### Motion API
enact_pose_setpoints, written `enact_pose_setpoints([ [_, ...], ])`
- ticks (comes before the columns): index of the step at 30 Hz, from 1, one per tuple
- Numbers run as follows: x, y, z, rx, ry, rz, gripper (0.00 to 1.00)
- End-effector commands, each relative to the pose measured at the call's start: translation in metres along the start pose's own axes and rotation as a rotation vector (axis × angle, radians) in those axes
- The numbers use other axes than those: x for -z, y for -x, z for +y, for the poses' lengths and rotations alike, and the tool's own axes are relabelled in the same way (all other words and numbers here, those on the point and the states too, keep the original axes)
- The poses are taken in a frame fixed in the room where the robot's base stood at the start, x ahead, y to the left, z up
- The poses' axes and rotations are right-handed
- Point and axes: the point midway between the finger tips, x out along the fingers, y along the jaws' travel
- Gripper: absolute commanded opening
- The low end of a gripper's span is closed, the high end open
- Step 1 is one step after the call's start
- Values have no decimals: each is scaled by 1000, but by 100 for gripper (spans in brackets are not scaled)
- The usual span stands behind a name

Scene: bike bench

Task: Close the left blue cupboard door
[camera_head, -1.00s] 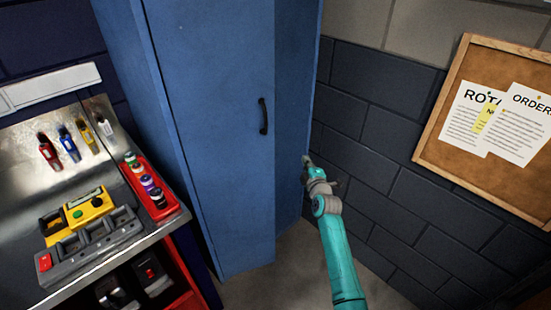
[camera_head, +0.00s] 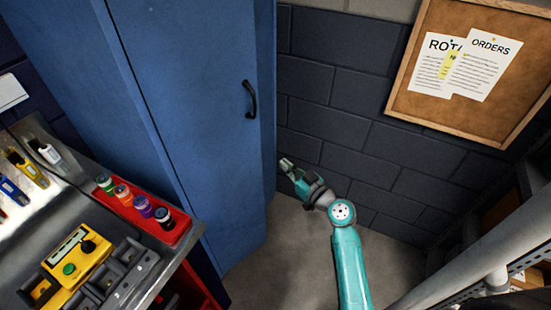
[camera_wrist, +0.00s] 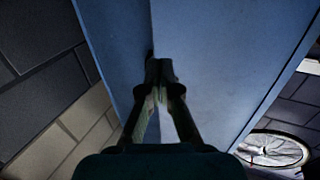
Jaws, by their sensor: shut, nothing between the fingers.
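The tall blue cupboard (camera_head: 60,70) stands at the left in the head view. Its door (camera_head: 195,90) has a black handle (camera_head: 250,99) near the right edge. A thin dark line runs down the door's left side. I cannot tell how far the door stands open. A narrower blue face lies right of the handle. My gripper (camera_head: 286,164) is shut and empty, just right of the cupboard's right edge and below handle height. In the wrist view, the gripper (camera_wrist: 158,68) overlaps a vertical corner between two blue faces (camera_wrist: 215,60); contact is unclear.
A metal bench with a red tray of small bottles (camera_head: 145,212) and a yellow device (camera_head: 75,262) stands at the lower left. A dark brick wall (camera_head: 345,130) and a corkboard (camera_head: 420,105) are on the right. A bicycle wheel (camera_wrist: 272,150) shows in the wrist view.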

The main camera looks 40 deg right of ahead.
Motion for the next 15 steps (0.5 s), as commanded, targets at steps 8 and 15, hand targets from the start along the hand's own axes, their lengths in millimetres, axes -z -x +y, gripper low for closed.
enact_pose_setpoints([
  [8,1,-52,0,2,5,1,0],
  [15,0,-94,-1,2,4,0,0],
])
